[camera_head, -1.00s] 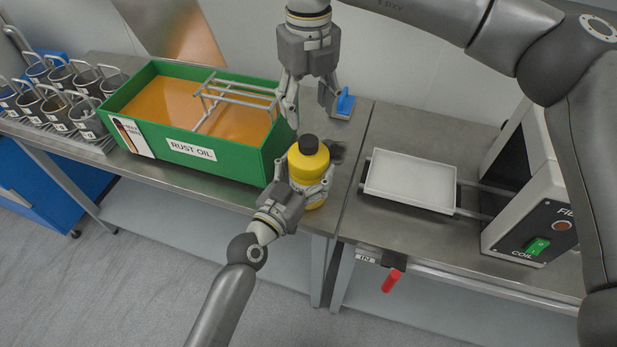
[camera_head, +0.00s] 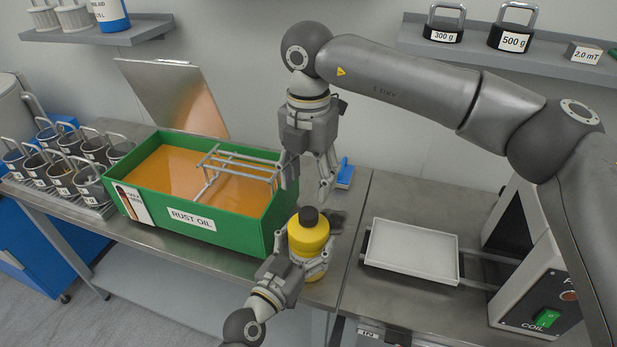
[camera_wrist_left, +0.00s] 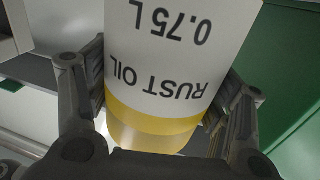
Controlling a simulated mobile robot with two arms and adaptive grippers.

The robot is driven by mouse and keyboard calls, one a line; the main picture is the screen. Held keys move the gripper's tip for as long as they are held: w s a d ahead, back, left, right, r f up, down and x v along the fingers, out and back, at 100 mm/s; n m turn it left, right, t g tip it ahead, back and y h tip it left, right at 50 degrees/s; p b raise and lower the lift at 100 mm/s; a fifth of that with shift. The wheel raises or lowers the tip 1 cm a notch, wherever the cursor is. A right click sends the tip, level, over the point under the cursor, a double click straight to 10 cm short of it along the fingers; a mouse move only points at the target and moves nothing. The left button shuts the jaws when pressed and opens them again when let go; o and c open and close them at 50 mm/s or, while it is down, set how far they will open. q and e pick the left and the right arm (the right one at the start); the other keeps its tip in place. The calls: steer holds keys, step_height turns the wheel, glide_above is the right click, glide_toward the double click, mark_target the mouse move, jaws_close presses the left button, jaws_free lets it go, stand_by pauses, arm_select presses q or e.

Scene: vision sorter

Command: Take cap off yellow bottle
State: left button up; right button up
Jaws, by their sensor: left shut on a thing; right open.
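The yellow bottle (camera_head: 307,234) stands upright on the metal table beside the green tank. Its dark cap (camera_head: 308,216) is on top. My left gripper (camera_head: 309,264) is shut around the bottle's lower body. In the left wrist view the bottle (camera_wrist_left: 150,130) sits between the two fingers, and its white label reads "RUST OIL 0.75 L"; the cap is out of that view. My right gripper (camera_head: 309,180) is open and empty, pointing down above and behind the cap, apart from it.
The green tank (camera_head: 225,233) of orange oil, with a wire rack (camera_head: 240,166), stands close left of the bottle. A blue-handled tool (camera_head: 345,175) lies behind. A white tray (camera_head: 412,252) and coil machine (camera_head: 535,270) are at the right. Several labelled cups (camera_head: 60,172) stand at the far left.

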mark_target(308, 213)
steer(key=m, duration=0.5)
steer(key=shift+m, duration=0.4)
steer(key=m, duration=0.5)
steer(key=shift+f+m, duration=0.4)
steer(key=shift+f, duration=3.65)
